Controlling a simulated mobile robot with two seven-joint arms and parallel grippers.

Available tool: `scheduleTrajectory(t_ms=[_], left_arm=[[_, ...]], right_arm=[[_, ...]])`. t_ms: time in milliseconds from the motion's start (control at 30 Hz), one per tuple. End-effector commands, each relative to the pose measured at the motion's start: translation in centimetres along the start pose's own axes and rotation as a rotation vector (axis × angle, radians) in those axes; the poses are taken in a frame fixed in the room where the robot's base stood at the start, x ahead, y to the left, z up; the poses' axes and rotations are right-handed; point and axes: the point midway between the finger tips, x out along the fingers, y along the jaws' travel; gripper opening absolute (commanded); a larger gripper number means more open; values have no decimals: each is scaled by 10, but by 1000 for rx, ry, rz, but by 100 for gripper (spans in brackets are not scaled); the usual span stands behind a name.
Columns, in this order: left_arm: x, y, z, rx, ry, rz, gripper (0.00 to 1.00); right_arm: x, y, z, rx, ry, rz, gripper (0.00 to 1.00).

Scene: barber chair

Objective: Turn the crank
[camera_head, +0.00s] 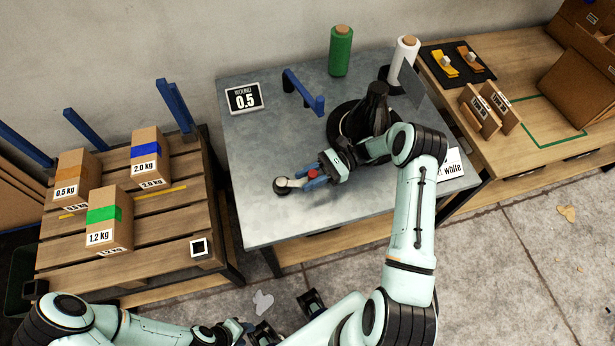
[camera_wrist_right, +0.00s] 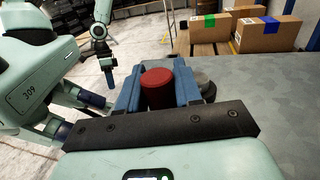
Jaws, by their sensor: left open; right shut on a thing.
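The crank has a red knob (camera_wrist_right: 158,88), which sits between the blue fingers of my right gripper in the right wrist view. In the head view, my right gripper (camera_head: 308,178) is shut on this red knob at the front of the grey table. A light grey rounded end (camera_head: 281,186) with a dark tip lies just left of the fingers; it also shows beside them in the wrist view (camera_wrist_right: 207,88). The fingers hide part of the crank. My left gripper (camera_head: 246,326) is open, low at the bottom, away from the table.
A pallet (camera_head: 160,215) with weight-marked boxes is left; a wooden bench (camera_head: 540,110) is right.

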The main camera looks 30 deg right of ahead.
Motion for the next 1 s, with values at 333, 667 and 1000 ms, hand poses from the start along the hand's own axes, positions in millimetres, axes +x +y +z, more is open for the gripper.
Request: scheduleTrajectory(t_ms=[333, 667, 1000], left_arm=[[0, 0, 0, 0, 0, 0, 43], [0, 0, 0, 0, 0, 0, 43], [-2, 1, 0, 0, 1, 0, 43]], right_arm=[[-7, 1, 1, 0, 6, -7, 0], [-4, 1, 0, 1, 3, -4, 55], [-3, 0, 29, -3, 3, -4, 55]])
